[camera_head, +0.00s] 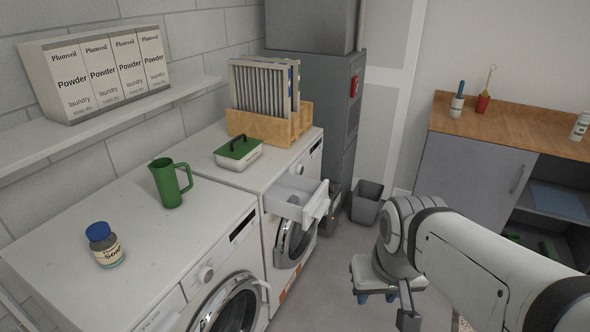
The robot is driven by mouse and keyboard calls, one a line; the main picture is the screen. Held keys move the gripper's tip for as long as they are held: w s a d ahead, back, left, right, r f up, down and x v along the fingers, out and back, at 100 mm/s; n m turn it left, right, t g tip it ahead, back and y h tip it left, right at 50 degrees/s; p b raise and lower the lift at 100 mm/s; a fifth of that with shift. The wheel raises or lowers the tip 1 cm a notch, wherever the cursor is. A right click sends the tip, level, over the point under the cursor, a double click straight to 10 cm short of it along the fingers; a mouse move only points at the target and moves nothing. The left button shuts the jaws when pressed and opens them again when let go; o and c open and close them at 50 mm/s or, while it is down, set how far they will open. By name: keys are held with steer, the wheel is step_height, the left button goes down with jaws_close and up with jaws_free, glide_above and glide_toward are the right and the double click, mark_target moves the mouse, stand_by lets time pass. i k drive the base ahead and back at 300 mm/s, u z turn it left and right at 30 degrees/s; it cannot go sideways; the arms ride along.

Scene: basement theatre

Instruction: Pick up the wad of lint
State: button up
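I cannot make out a wad of lint anywhere in the head view. My white arm comes in from the lower right and bends down beside the machines. A dark grey part at its lower end, near the bottom edge, may belong to my gripper (408,318). I cannot see its fingertips clearly, nor whether it is open or shut, nor anything held in it. A white drawer (290,199) is pulled out from the front of the farther washing machine (213,167). Its visible inside looks empty.
On the machine tops are a blue-capped jar (105,246), a green jug (168,184), a green-lidded box (238,153) and a wooden crate (253,124) of panels. A grey bin (367,203) stands on the floor. A wooden counter (515,123) is at right.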

mark_target(294, 199)
steer(key=z, duration=0.3)
steer(key=i, duration=1.7)
steer(key=u, duration=0.55)
steer(key=k, duration=0.7)
steer(key=u, duration=0.15)
steer(key=i, duration=0.7)
steer(key=z, duration=0.05)
